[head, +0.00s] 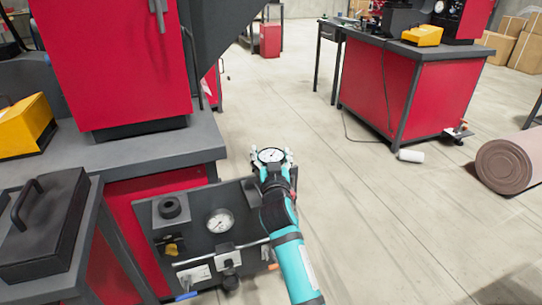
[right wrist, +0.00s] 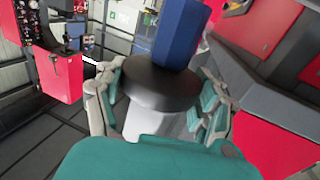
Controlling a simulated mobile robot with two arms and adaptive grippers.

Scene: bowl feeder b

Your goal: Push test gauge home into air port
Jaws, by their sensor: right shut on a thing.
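The test gauge (head: 270,155), with a round white dial and dark rim, faces up in my right gripper (head: 271,162). The right fingers are shut around it, beyond the top right edge of the grey control panel. In the right wrist view, my right gripper (right wrist: 162,108) has its fingers on both sides of a dark round body, the test gauge (right wrist: 158,86), with a blue block rising behind it. The panel (head: 198,240) carries a fixed dial gauge (head: 219,221). I cannot tell which fitting is the air port. My left gripper is out of view.
The panel also has a black ring (head: 170,207), a yellow-marked fitting (head: 174,246) and white plates. A red cabinet on a grey bench (head: 140,150) stands to the left. Open concrete floor lies to the right, with a brown roll (head: 505,167) and a red workbench (head: 400,85) farther off.

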